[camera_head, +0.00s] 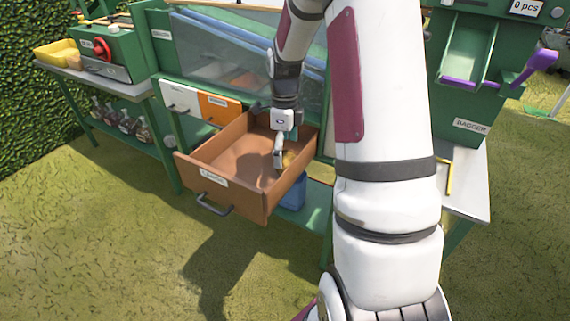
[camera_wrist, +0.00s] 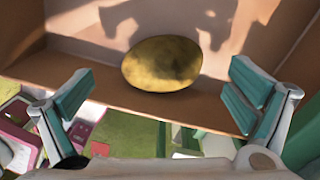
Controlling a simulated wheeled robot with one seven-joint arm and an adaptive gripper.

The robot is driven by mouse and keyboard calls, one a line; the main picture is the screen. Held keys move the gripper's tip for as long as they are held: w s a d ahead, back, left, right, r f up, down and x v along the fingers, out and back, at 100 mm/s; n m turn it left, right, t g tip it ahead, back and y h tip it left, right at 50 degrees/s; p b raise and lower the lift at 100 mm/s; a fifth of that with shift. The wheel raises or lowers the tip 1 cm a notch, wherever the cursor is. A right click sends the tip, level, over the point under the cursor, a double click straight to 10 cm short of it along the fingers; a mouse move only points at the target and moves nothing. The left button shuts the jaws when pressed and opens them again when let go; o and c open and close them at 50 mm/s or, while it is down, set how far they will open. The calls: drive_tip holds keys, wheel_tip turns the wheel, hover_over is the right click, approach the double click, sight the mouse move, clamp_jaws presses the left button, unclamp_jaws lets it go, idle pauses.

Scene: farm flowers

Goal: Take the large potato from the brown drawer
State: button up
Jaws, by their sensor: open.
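The brown drawer (camera_head: 222,186) is pulled open from the green bench in the head view. The large potato (camera_wrist: 161,63) is yellow-brown and oval and lies in the drawer (camera_wrist: 110,93), close to one wall, in the wrist view. In the head view only a small yellowish bit of the potato (camera_head: 288,159) shows beside my gripper (camera_head: 281,158). My gripper reaches down into the right part of the drawer. In the wrist view my gripper (camera_wrist: 158,108) has its two teal-padded fingers wide apart, one on each side of the potato, with nothing held.
A white drawer front (camera_head: 182,101) and an orange drawer front (camera_head: 219,107) sit behind the open drawer. A blue container (camera_head: 293,193) stands below it. A green bagging machine (camera_head: 466,55) stands at the right. Open grass lies in front.

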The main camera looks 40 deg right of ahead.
sight(284, 154)
wheel_tip(284, 154, down, 5)
drive_tip(key=shift+r+b, duration=0.2)
drive_tip(key=shift+b, duration=0.25)
drive_tip(key=c, duration=1.6)
drive_tip(key=shift+o, duration=0.2)
drive_tip(key=shift+r, duration=0.1)
